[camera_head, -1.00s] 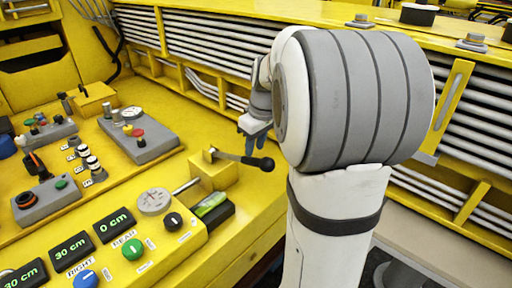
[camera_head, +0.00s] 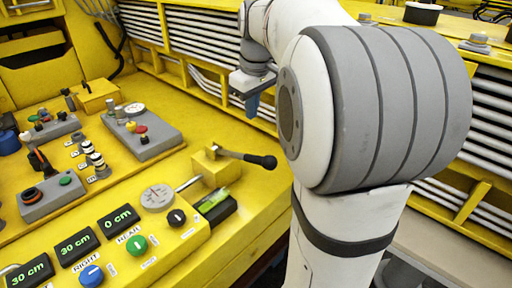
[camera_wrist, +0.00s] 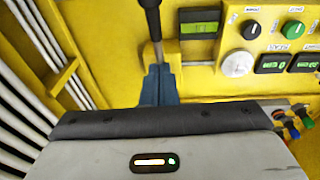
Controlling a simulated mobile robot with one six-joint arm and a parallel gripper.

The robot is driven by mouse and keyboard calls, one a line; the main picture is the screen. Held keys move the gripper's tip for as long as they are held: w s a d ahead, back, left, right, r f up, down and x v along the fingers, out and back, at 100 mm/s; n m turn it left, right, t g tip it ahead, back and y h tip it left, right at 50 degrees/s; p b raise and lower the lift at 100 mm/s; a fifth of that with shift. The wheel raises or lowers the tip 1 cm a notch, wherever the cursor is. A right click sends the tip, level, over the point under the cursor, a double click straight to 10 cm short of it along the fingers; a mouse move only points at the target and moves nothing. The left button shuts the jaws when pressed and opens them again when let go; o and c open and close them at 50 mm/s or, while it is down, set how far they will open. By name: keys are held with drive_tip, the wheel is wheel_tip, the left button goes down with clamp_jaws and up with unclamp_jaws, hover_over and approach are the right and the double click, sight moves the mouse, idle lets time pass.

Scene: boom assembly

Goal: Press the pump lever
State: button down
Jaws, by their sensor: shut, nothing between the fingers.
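The pump lever (camera_head: 246,157) is a metal rod with a black handle, sticking out to the right from a yellow block (camera_head: 212,165) on the yellow console. In the wrist view its black handle (camera_wrist: 149,20) shows at the top centre, beyond the fingers. My gripper (camera_head: 252,108) has blue fingers, pointing down, in the head view behind and above the lever, apart from it there. In the wrist view my gripper (camera_wrist: 158,72) is shut and empty, its tips in line with the lever's rod; I cannot tell the depth gap.
A round gauge (camera_head: 157,197) and a green-lit display (camera_head: 213,203) sit beside the lever block. Knobs and displays fill the console front. A grey button box (camera_head: 142,138) stands further back. White slatted grilles (camera_head: 205,45) run behind. Bare yellow surface lies around the lever.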

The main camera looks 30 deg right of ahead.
drive_tip(key=shift+s+a+r, duration=0.1)
drive_tip(key=shift+s+r, duration=0.05)
drive_tip(key=shift+r, duration=0.45)
drive_tip(key=p, duration=0.1)
hover_over(255, 157)
drive_tip(key=a, duration=0.1)
wheel_tip(255, 157, down, 10)
drive_tip(key=shift+s+d+f+p, duration=0.1)
drive_tip(key=shift+d+f+p, duration=0.1)
drive_tip(key=shift+f, duration=0.4)
drive_tip(key=shift+s+d+f+p, duration=0.1)
drive_tip(key=shift+f+p, duration=0.1)
drive_tip(key=shift+f, duration=0.45)
drive_tip(key=shift+s+d+f+p, duration=0.1)
drive_tip(key=shift+d+f+p, duration=0.1)
drive_tip(key=shift+f, duration=0.4)
